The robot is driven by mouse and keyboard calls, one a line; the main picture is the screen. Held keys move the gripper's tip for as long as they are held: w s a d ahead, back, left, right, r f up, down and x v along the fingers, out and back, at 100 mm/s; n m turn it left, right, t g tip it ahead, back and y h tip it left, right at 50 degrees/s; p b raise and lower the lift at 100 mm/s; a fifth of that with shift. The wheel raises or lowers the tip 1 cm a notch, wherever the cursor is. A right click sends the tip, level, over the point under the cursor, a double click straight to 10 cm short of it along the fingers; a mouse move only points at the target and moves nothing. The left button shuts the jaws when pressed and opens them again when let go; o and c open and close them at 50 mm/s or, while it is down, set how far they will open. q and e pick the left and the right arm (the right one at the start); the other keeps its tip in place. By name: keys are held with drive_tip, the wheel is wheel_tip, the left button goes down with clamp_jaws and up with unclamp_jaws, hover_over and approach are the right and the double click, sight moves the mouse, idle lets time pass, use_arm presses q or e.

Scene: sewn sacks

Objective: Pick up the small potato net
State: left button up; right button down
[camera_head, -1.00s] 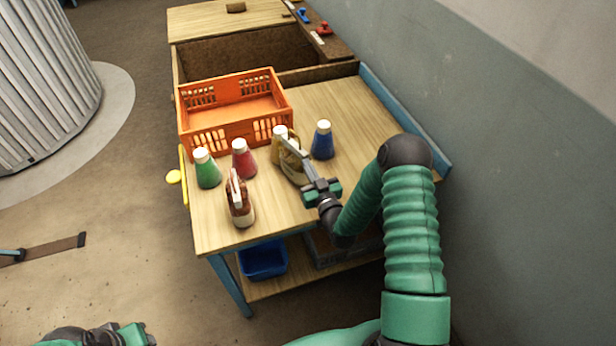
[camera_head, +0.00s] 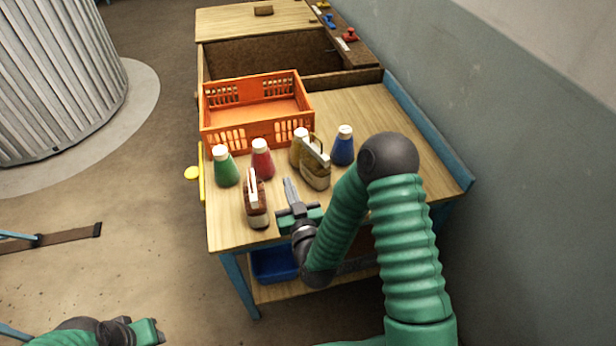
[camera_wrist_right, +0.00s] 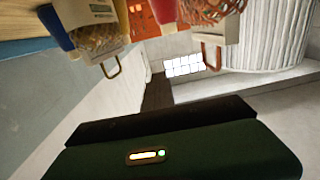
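A small net of yellowish-brown produce, likely the potato net (camera_head: 316,174), with a pale top band and brown handle, stands on the wooden table in front of a yellow bottle. It appears upside down in the right wrist view (camera_wrist_right: 97,42). A reddish-brown net (camera_head: 257,210) with a white top stands nearer the table's front edge. My right gripper (camera_head: 289,182) is between the two nets, apart from the potato net and holding nothing visible; its finger opening does not show. My left gripper (camera_head: 155,332) is low at the bottom left, away from the table.
Green (camera_head: 226,170), red (camera_head: 263,161), yellow (camera_head: 298,150) and blue (camera_head: 343,148) bottles stand behind the nets. An orange crate (camera_head: 255,133) is behind them. A blue rim (camera_head: 428,130) and wall bound the right side. The table's right part is clear.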

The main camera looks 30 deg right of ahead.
drive_tip(key=shift+s+a, duration=0.25)
drive_tip(key=shift+a, duration=0.65)
drive_tip(key=c, duration=2.2)
unclamp_jaws()
drive_tip(key=shift+c, duration=2.2)
unclamp_jaws()
